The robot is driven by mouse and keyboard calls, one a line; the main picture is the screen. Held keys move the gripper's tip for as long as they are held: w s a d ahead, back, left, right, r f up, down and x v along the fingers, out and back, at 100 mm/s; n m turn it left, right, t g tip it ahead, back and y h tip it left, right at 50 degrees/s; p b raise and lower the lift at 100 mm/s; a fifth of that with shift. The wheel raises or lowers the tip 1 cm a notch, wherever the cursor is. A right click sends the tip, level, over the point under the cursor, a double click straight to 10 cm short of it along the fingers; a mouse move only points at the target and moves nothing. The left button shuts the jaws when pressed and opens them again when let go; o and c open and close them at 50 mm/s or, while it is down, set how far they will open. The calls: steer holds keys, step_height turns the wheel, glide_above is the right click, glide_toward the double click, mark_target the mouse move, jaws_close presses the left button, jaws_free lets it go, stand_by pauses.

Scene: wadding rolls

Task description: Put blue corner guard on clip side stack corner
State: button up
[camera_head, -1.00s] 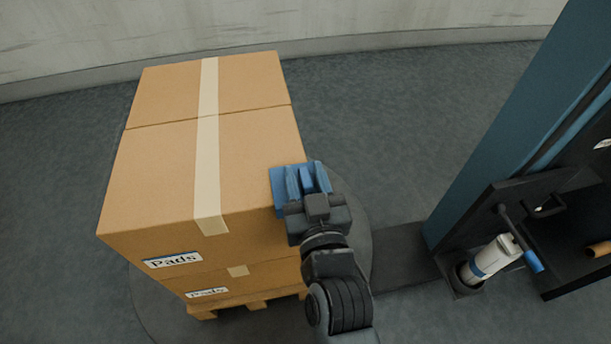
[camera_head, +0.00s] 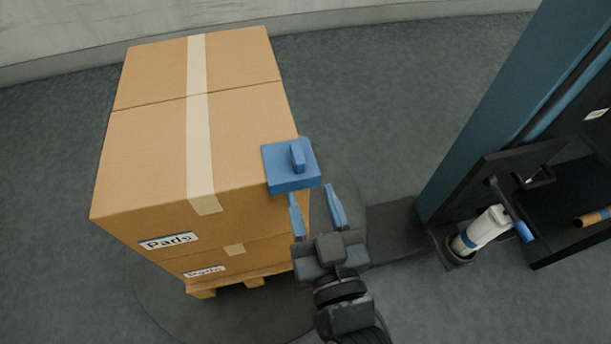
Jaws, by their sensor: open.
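The blue corner guard (camera_head: 283,175) sits on the near right top corner of the stack of cardboard boxes (camera_head: 150,150). Its small raised grip tab stands upright on top. My gripper (camera_head: 316,206) is open and empty, just below and in front of the guard in the picture. Its two blue fingers are spread and appear apart from the guard. Whether the guard is fully seated against the box sides cannot be told from this view. The clip is not clearly seen.
The boxes stand on a wooden pallet (camera_head: 240,284) on a round dark turntable plate (camera_head: 170,305). At right stand a blue column (camera_head: 500,110), a holder with a white and blue cylindrical tool (camera_head: 487,229), and a dark shelf (camera_head: 560,235). Grey floor lies open behind.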

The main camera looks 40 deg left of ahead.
steer(key=shift+v, duration=0.95)
steer(key=s+d+f+m+t+h, duration=0.2)
steer(key=s+d+h, duration=0.1)
steer(key=d, duration=0.8)
steer(key=s+d+f+m+t+h, duration=0.1)
steer(key=s+d+m+h, duration=0.25)
steer(key=d, duration=0.75)
steer(key=s+d+r+m+h, duration=0.2)
steer(key=s+d+r+h, duration=0.1)
steer(key=s+d, duration=0.3)
steer(key=s+d+r+m+h, duration=0.2)
steer(key=s+d+r+h, duration=0.1)
steer(key=s+d, duration=0.3)
steer(key=shift+s+r+h, duration=0.3)
steer(key=shift+s+h, duration=0.35)
steer(key=shift+s, duration=0.4)
